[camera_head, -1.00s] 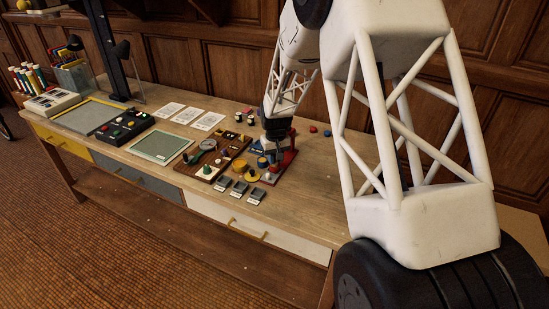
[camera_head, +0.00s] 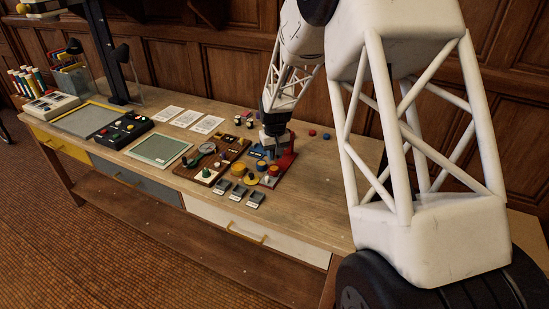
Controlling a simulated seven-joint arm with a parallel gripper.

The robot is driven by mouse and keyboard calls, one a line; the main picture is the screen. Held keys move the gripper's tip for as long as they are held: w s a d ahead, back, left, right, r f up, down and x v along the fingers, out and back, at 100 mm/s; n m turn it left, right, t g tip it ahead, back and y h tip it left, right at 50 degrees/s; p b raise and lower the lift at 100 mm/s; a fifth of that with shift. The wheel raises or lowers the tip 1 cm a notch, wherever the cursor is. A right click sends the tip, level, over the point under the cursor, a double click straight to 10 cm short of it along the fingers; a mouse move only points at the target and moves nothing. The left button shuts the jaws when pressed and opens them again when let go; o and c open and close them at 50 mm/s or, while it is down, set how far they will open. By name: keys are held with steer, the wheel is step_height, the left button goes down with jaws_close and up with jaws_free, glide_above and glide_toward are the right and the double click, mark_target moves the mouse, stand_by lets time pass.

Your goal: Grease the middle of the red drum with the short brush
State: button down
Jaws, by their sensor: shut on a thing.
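My gripper (camera_head: 274,147) points down at the right part of the bench, over a red stand with small parts. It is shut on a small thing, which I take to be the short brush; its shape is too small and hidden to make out. A red upright part (camera_head: 288,159) stands just right of the gripper. A small red piece (camera_head: 274,170) sits in front of it, beside yellow round pieces (camera_head: 262,167). I cannot tell for sure which red piece is the red drum, nor whether the held thing touches it.
A brown wooden tray (camera_head: 190,172) with small parts lies left of the gripper. Several grey blocks (camera_head: 239,192) lie in front. A green mat (camera_head: 159,149), papers (camera_head: 188,118) and a black button box (camera_head: 122,129) are further left. The bench front (camera_head: 300,210) is clear.

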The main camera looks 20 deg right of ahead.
steer(key=shift+r, duration=1.85)
